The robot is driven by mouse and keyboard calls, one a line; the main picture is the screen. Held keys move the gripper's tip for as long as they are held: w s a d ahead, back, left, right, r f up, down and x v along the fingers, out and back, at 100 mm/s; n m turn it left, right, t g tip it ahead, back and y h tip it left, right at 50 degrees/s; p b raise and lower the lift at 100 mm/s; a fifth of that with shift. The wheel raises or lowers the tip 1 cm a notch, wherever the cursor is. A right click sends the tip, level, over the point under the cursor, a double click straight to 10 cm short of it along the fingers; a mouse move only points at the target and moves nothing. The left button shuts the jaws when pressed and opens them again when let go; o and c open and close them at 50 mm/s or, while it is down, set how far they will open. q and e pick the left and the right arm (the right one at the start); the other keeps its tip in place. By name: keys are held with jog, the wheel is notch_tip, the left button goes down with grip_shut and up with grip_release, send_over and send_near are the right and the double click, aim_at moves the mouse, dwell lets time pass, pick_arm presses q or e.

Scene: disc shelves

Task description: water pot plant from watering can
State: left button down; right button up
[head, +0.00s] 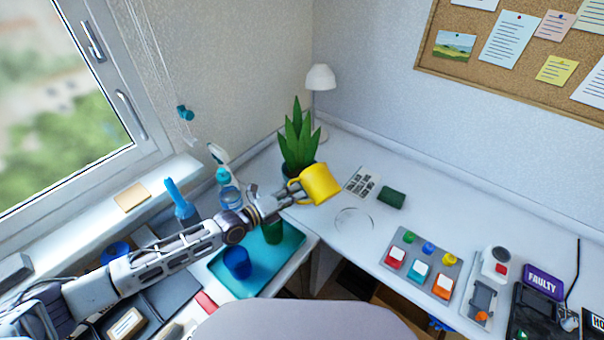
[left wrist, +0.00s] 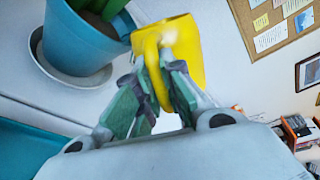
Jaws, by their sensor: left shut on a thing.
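The pot plant (head: 297,143) has tall green leaves and stands at the back corner of the desk. In the left wrist view its blue pot (left wrist: 78,50) stands in a pale saucer (left wrist: 45,70). My left gripper (head: 291,191), also in the left wrist view (left wrist: 160,85), is shut on the handle of a yellow vessel (head: 321,184), taken as the watering can. The vessel (left wrist: 187,40) is raised and tilted just right of the pot. I cannot make out a spout or any water. My right gripper is not in view.
A teal tray (head: 285,268) with a blue cup (head: 237,262) and a green cup (head: 272,230) lies below my left arm. A white lamp (head: 321,78) stands behind the plant. A dark green block (head: 391,198) and a button panel (head: 422,262) lie to the right.

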aim_at(300, 203)
pick_arm(q)
jog(key=shift+s+d+f+m, duration=0.1)
jog(key=shift+s+f+m, duration=0.15)
jog(key=shift+m, duration=0.15)
jog(key=shift+s+d+r+m+h, duration=0.35)
jog(key=shift+s+m, duration=0.2)
jog(key=shift+m, duration=0.35)
jog(key=shift+s+d+f+m+g, duration=0.15)
jog(key=shift+s+f+m+g, duration=0.2)
jog(key=shift+m, duration=0.35)
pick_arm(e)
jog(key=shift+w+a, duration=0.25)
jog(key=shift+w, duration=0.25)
pick_arm(q)
jog(key=shift+f+b, duration=0.1)
jog(key=shift+b, duration=0.3)
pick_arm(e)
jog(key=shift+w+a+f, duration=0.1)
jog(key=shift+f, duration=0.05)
pick_arm(q)
jog(key=shift+s+d+f+m+b, duration=0.15)
jog(key=shift+d+f+m+b, duration=0.05)
jog(key=shift+m+b, duration=0.2)
jog(key=shift+d, duration=0.15)
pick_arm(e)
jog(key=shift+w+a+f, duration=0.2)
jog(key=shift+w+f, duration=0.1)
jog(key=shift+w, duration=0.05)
pick_arm(q)
jog(key=shift+s+r, duration=0.1)
